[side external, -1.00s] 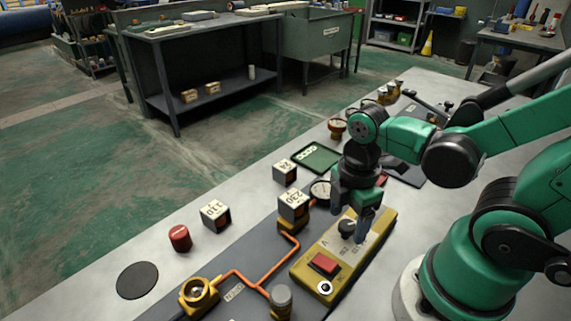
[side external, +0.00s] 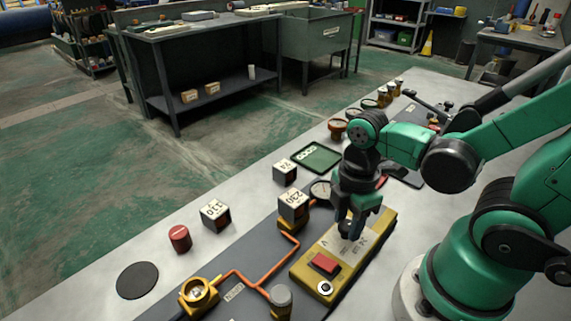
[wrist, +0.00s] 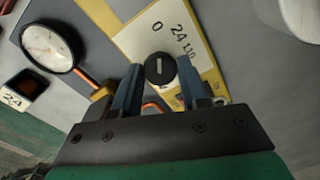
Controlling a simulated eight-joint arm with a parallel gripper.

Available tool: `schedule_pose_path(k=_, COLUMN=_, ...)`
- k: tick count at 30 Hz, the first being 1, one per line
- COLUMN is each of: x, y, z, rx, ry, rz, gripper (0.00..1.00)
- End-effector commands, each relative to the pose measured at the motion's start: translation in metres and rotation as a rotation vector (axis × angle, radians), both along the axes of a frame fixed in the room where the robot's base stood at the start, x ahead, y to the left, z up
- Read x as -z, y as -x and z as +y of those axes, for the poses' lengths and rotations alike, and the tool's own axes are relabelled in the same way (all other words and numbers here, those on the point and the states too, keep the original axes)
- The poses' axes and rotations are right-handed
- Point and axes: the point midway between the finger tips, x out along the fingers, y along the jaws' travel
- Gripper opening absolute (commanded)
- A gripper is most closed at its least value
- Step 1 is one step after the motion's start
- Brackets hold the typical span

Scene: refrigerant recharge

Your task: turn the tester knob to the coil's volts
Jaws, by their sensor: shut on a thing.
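The yellow tester (side external: 312,275) lies on the dark mat, with a pale dial plate and a red button (side external: 325,263). My gripper (side external: 352,227) points down over it, shut on the black knob (wrist: 160,70), one finger on each side. In the wrist view the knob bears a short white line, and the plate (wrist: 158,32) reads 0, 24 and 110; other marks are hidden by my fingers. I cannot tell exactly which mark the line points to. A coil cube marked 230 (side external: 293,204) sits on a yellow holder, linked by an orange line.
Cubes marked 24 (side external: 285,172) and 110 (side external: 215,215) stand on the pale bench, with a red cylinder (side external: 179,238) and a black disc (side external: 137,280). A gauge (side external: 319,190) stands close left of my gripper. A green tray (side external: 317,157) lies behind. The bench's front left is mostly clear.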

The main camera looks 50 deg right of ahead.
Motion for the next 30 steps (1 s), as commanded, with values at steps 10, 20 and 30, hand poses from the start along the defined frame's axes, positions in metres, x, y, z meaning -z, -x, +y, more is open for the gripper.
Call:
schedule_pose_path(k=10, x=0.0002, y=-0.0001, z=-0.0003, rx=0.17, ry=0.002, rz=0.001, gripper=0.0)
schedule_pose_path(k=20, x=0.0003, y=-0.0001, z=-0.0004, rx=0.475, ry=0.001, rz=0.0, gripper=0.0)
schedule_pose_path(k=30, x=0.0003, y=0.0, z=-0.0003, rx=0.798, ry=0.001, rz=0.0, gripper=0.0)
